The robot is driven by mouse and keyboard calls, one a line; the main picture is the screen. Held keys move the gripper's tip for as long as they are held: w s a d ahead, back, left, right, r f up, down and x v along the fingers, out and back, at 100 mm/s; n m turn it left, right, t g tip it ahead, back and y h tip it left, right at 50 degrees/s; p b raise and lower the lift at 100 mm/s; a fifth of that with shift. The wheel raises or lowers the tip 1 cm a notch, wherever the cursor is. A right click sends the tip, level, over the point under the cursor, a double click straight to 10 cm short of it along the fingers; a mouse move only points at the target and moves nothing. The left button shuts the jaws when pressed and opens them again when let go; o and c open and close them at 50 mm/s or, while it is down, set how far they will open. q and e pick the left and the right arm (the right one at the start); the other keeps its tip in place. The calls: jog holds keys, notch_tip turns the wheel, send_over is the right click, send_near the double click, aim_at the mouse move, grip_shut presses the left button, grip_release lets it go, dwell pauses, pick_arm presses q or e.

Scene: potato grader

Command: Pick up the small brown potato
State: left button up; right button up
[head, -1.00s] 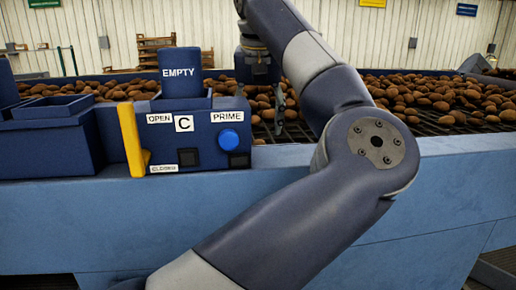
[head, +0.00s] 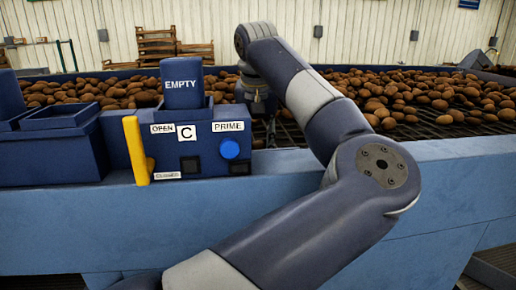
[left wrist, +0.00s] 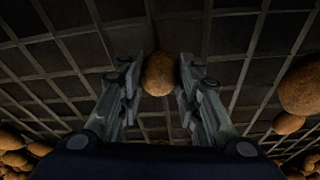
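The small brown potato (left wrist: 160,73) is in the left wrist view, between the two fingers of my left gripper (left wrist: 160,85). The fingers are apart, one on each side of it, with a narrow gap showing at each side; whether either touches cannot be told. The potato appears to lie on the dark grid of bars (left wrist: 75,55). In the head view my left gripper (head: 270,131) points down just behind the blue control box, which hides part of it. I cannot pick out that potato there. My right gripper is not in view.
The control box (head: 203,165) has a yellow lever (head: 136,150), a blue button (head: 229,149) and an "EMPTY" block (head: 182,84). A blue bin (head: 55,155) stands left of it. Many other potatoes (head: 420,95) lie behind. The blue front wall (head: 460,170) runs across.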

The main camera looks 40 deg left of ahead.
aim_at(258, 142)
pick_arm(q)
jog(key=shift+c, duration=0.4)
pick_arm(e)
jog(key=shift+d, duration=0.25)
pick_arm(q)
jog(key=shift+r, duration=0.2)
notch_tip(258, 142, up, 9)
jog(key=shift+r+b, duration=0.15)
jog(key=shift+b, duration=0.65)
jog(key=shift+r, duration=0.15)
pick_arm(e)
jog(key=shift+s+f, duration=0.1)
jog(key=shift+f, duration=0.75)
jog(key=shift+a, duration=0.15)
